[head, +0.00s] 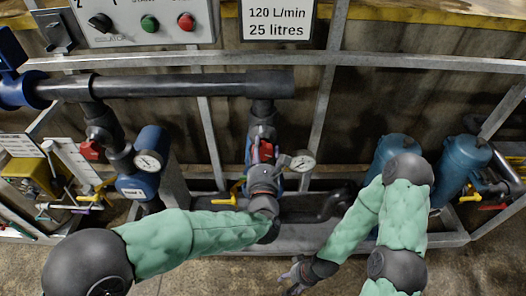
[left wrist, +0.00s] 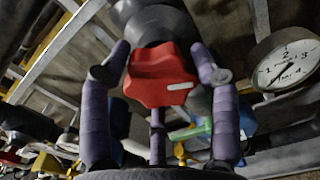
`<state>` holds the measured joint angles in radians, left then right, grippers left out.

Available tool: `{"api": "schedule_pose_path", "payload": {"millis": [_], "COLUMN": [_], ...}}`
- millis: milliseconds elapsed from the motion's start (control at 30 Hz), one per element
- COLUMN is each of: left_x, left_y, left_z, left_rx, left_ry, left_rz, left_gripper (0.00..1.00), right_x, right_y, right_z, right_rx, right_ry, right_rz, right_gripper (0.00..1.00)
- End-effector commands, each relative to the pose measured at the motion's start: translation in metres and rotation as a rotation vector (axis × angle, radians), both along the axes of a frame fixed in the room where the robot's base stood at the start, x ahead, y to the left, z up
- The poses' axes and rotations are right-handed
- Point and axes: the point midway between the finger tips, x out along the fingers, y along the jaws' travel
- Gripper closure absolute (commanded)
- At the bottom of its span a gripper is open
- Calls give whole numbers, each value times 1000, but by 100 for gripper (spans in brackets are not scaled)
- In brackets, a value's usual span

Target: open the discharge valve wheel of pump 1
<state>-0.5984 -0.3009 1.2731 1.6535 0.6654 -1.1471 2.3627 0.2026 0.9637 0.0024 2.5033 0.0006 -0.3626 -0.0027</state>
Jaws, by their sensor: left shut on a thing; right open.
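A red valve wheel (head: 265,151) sits on the middle upright pipe, below the black horizontal pipe. In the left wrist view the red wheel (left wrist: 162,78), with a white mark on it, lies between the purple fingers. My left gripper (head: 262,160) is shut on this wheel, one finger at each side; its hand hides the pump below. Another red valve wheel (head: 91,150) is on the left upright pipe, above a blue pump (head: 140,186) with a label too small to read surely. My right gripper (head: 292,274) is open and empty, low in front of the frame.
Round gauges stand beside the middle pipe (head: 302,162) and on the left pump (head: 148,162). Yellow levers (head: 231,196) show low down. A metal frame rail (head: 420,61) crosses behind. Two blue cylinders stand at right (head: 463,165). A button panel (head: 145,22) is above.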

Motion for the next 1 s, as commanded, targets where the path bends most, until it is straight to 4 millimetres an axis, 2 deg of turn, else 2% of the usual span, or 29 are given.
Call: {"api": "schedule_pose_path", "payload": {"millis": [200, 500, 1000], "left_x": [1, 1, 2], "left_y": [0, 0, 1], "left_z": [5, 5, 8], "left_rx": [-180, -340, -403], "left_ry": [-8, -10, -14], "left_rz": [-1, 0, 2], "left_gripper": [71, 71, 71], "right_x": [0, 0, 0], "right_y": [0, 0, 0], "right_z": [0, 0, 0], "right_rx": [0, 0, 0], "right_ry": [0, 0, 0], "right_rz": [0, 0, 0], "right_gripper": [43, 43, 43]}}
